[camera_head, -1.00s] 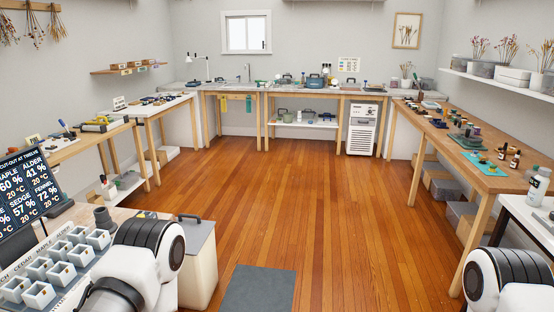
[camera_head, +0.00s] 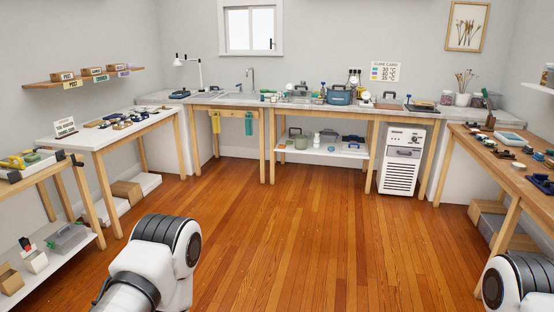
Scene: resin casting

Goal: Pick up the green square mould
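I cannot make out a green square mould for certain in this view. Small dark items lie on the left white-topped table (camera_head: 108,143) and on the right wooden bench (camera_head: 487,150), too small to identify. A greenish item (camera_head: 40,157) lies on the near left table, its shape unclear. My two arms show only as white and black links at the bottom left and bottom right. Both grippers are out of the picture.
A back counter (camera_head: 215,99) with a sink, a blue case (camera_head: 340,95) and several small items spans the far wall. A white cabinet (camera_head: 401,160) stands under its right end. The wooden floor (camera_head: 290,220) in the middle is clear.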

